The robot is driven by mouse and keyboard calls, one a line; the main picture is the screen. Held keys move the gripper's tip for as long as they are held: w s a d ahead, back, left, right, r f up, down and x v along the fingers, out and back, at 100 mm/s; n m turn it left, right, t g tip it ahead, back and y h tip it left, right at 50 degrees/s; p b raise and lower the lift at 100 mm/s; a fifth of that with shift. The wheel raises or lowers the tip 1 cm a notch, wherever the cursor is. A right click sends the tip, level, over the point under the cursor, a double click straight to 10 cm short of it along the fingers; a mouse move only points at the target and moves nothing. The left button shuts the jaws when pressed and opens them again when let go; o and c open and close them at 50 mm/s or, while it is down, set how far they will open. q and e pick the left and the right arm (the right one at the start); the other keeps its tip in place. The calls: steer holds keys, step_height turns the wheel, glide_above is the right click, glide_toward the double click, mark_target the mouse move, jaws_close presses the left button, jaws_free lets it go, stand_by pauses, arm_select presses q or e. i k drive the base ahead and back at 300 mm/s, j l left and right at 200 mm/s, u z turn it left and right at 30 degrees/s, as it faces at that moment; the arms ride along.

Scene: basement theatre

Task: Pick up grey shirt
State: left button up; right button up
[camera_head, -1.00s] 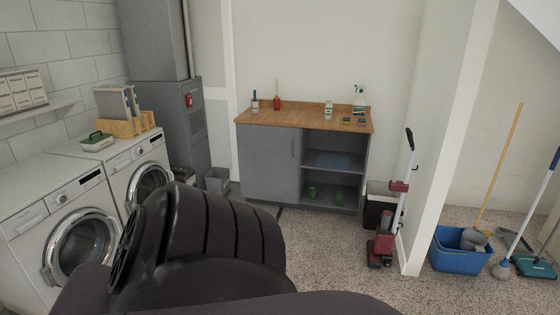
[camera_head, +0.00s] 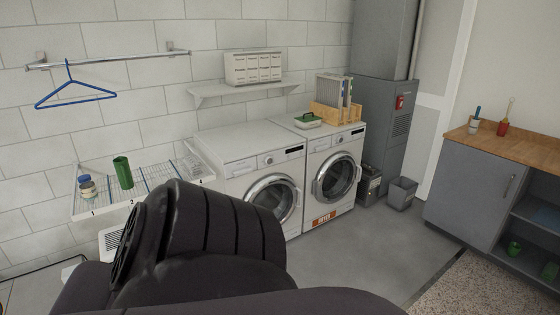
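I see no grey shirt in the head view. Neither of my grippers shows; only a large dark part of my own body fills the lower middle of the picture and hides what lies behind it. A blue hanger (camera_head: 75,98) hangs empty from a wall rail (camera_head: 115,57) at the upper left. Two white front-loading machines, a left one (camera_head: 245,160) and a right one (camera_head: 330,155), stand side by side against the wall. Their round doors look closed.
A wire shelf (camera_head: 95,208) holds a green cup (camera_head: 123,172) and a jar (camera_head: 87,187). A grey cabinet (camera_head: 465,190) with a wooden top stands at the right. A grey bin (camera_head: 402,193) is by the tall metal unit (camera_head: 385,110). The floor (camera_head: 370,255) before the machines is clear.

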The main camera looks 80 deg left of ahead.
mark_target(194, 167)
steer(key=u, duration=3.25)
steer(key=i+j+u, duration=0.15)
steer(key=i+j, duration=0.15)
steer(key=i, duration=0.55)
steer(key=i+j+u, duration=0.1)
steer(key=i, duration=0.75)
steer(key=i+j+u, duration=0.15)
steer(key=i, duration=0.7)
